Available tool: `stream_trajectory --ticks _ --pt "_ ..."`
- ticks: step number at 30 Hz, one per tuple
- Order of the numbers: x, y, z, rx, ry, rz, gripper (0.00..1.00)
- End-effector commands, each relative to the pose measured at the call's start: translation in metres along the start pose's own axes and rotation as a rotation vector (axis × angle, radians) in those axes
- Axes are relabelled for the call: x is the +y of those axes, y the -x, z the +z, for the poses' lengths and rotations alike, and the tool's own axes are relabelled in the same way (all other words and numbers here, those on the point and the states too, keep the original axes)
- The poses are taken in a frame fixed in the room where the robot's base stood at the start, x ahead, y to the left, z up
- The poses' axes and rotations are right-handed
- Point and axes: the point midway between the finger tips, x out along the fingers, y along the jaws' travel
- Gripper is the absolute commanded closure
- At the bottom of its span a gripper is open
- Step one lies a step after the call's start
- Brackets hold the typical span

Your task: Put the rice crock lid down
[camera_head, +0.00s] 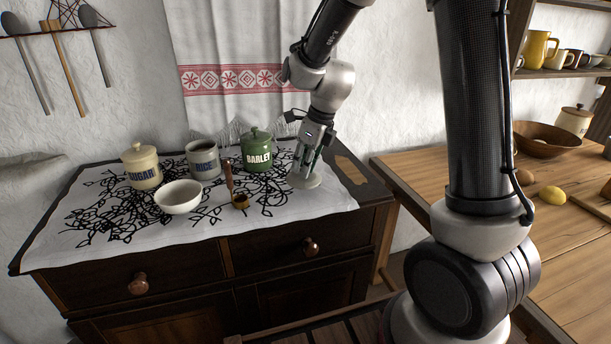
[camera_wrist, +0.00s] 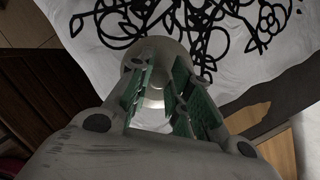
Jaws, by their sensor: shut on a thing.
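The rice crock (camera_head: 203,160) is grey, marked RICE, and stands open without its lid on the cloth between the sugar and barley crocks. The pale grey lid (camera_head: 304,181) is at the right side of the cloth, under my gripper (camera_head: 308,165). In the wrist view the lid (camera_wrist: 155,50) lies between and beyond the green finger pads of my gripper (camera_wrist: 160,95). My gripper points down and is shut on the lid. The lid looks level and at or very near the cloth; I cannot tell whether it touches.
The cream sugar crock (camera_head: 142,167), green barley crock (camera_head: 257,150), white bowl (camera_head: 178,197) and a dark-handled scoop (camera_head: 240,201) stand left of my gripper on the white cloth (camera_head: 110,240).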

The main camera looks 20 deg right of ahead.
Motion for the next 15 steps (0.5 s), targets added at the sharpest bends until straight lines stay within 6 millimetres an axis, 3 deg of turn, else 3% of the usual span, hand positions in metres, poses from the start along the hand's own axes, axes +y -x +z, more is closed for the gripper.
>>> stream_trajectory --ticks 6,15 --pt "-0.001 -0.029 -0.009 0.003 -0.001 0.001 1.0" --pt "-0.001 -0.032 -0.01 0.001 0.0 0.0 1.0"
